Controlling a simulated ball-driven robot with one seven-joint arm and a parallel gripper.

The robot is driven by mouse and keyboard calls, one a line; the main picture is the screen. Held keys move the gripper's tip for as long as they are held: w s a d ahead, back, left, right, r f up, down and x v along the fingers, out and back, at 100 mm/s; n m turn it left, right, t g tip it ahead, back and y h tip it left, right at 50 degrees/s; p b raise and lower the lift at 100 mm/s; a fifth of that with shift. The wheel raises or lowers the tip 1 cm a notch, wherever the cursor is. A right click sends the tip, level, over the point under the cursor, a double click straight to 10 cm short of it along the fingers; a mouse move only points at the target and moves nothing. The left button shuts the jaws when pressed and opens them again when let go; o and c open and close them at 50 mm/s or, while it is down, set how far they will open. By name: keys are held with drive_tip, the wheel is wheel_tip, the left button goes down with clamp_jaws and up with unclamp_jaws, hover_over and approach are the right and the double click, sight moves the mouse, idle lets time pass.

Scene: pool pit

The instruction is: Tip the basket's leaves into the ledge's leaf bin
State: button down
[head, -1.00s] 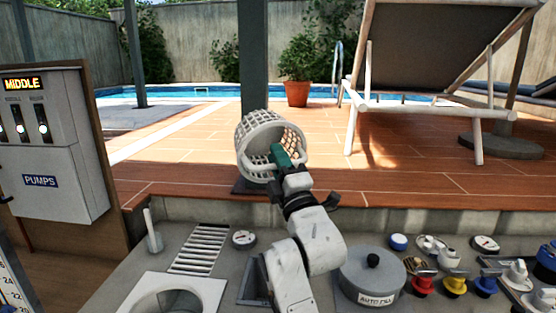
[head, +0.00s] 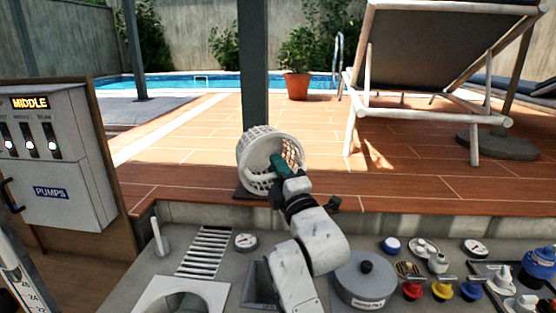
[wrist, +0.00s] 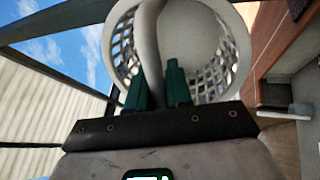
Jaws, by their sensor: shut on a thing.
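The white lattice basket (head: 256,160) is held up in front of my arm, tilted on its side with its mouth facing right and towards me. My gripper (head: 281,166), with green fingers, is shut on the basket's handle; the wrist view shows the grey handle (wrist: 150,45) between the fingers and the basket's pale inside (wrist: 195,35). I see no leaves in either view. A dark, open, square-edged recess (head: 257,284) in the grey ledge, partly behind my arm, may be the leaf bin; I cannot tell for certain.
A dark flat pad (head: 243,193) lies on the deck edge below the basket. A post (head: 253,70) stands behind it. A round lidded pot (head: 362,280), a slatted grate (head: 205,250) and several coloured valves (head: 440,290) crowd the ledge. A pump cabinet (head: 55,170) stands left.

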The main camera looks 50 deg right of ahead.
drive_tip(key=shift+r+g+y+p, duration=0.6)
drive_tip(key=shift+r+g+p, duration=0.75)
drive_tip(key=shift+r, duration=0.1)
drive_tip(key=shift+r+g+y+p, duration=0.6)
drive_tip(key=shift+r+g+p, duration=0.75)
drive_tip(key=shift+r, duration=0.1)
